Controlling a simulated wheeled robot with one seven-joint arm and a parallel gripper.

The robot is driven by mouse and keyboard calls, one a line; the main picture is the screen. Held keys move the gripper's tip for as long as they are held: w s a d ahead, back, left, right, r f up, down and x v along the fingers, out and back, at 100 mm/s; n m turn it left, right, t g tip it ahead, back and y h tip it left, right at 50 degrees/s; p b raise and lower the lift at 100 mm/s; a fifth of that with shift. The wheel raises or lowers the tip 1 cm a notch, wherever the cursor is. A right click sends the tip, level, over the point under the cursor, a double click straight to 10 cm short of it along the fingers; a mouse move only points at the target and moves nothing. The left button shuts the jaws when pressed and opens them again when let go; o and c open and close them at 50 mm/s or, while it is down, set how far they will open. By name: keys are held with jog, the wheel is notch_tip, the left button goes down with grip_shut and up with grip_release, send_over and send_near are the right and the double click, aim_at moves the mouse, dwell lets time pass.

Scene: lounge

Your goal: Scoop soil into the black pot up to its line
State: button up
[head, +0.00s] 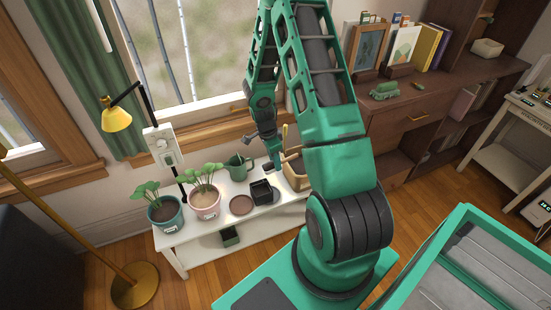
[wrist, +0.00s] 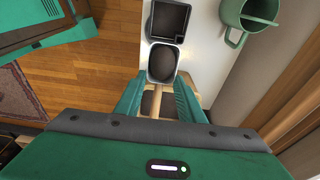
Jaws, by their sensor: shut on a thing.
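My gripper (wrist: 156,88) is shut on the light wooden handle of a scoop (wrist: 161,64). The scoop's pale-rimmed head points away from me and holds dark soil. The square black pot (wrist: 169,20) is just beyond the scoop head in the wrist view, which seems to meet or overlap its near edge. The pot's inside is dark; I cannot make out its line or soil level. In the head view the black pot (head: 262,191) stands on the white bench, below my gripper (head: 270,163). A tan wooden box (head: 296,178) is partly hidden behind my arm.
A green watering can (wrist: 252,16) stands right of the pot in the wrist view. On the white bench (head: 228,227) are a brown saucer (head: 241,205), a pink potted plant (head: 205,203) and a blue potted plant (head: 165,213). A wall switch box (head: 163,146) is behind.

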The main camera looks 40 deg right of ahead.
aim_at(269, 166)
jog(key=shift+w+a+f+g+h, duration=0.15)
jog(key=shift+a+f+h, duration=0.3)
jog(key=shift+f, duration=0.25)
jog(key=shift+w+a+f+g+h, duration=0.1)
jog(key=shift+a+f+g+h, duration=0.05)
jog(key=shift+a+f+h, duration=0.4)
jog(key=shift+a+f, duration=0.1)
jog(key=shift+f, duration=0.15)
jog(key=shift+w+a+f+g+h, duration=0.4)
jog(key=shift+a+h, duration=0.5)
jog(key=shift+h, duration=0.75)
jog(key=shift+w+a+f+g+h, duration=0.15)
jog(key=shift+a+g+h, duration=0.55)
jog(key=shift+h, duration=0.9)
jog(key=shift+w+a+f+g+h, duration=0.15)
jog(key=shift+w+a+g+h, duration=0.15)
jog(key=shift+a+h, duration=1.05)
jog(key=shift+d+h, duration=0.15)
jog(key=shift+h, duration=0.45)
